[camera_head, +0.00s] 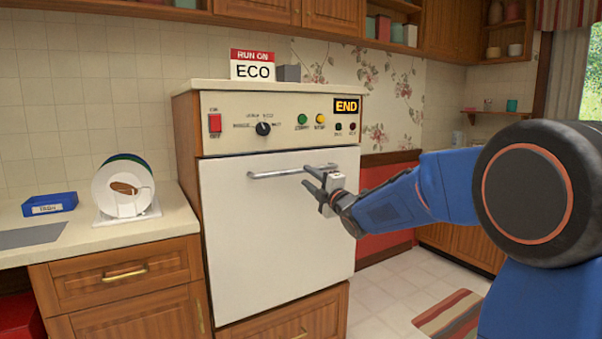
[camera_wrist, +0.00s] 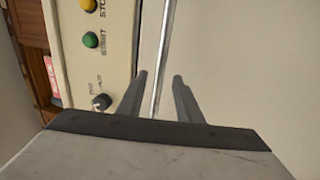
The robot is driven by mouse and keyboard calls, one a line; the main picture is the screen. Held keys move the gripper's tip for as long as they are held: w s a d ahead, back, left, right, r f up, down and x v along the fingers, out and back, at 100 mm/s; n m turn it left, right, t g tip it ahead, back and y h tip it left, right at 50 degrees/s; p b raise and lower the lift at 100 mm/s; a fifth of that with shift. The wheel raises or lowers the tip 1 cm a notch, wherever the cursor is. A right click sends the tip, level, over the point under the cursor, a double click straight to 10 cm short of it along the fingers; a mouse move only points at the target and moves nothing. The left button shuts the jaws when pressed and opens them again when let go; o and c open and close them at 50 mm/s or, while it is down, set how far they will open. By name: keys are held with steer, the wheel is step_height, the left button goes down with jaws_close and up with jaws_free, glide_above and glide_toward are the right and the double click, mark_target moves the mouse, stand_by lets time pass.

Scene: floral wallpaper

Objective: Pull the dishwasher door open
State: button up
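The dishwasher door (camera_head: 275,235) is a cream panel, shut flush in its wooden cabinet. Its metal bar handle (camera_head: 280,173) runs across near the top. My gripper (camera_head: 315,178) is at the right part of the handle. In the wrist view my gripper (camera_wrist: 160,85) has its two fingers apart, with the handle bar (camera_wrist: 163,60) running between them and a gap on each side. The bar reaches the level of the fingertips and past them in the picture; I see no finger touching it. The control panel (camera_head: 280,122) above the door shows an END sign.
A counter (camera_head: 165,229) at left holds a plate rack with plates (camera_head: 123,187) and a blue box (camera_head: 49,204). An ECO sign (camera_head: 252,65) stands on top of the dishwasher. The tiled floor (camera_head: 385,290) to the right is open, with a striped rug (camera_head: 450,315).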

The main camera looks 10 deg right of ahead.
mark_target(302, 172)
steer(key=shift+x, duration=2.85)
jaws_close()
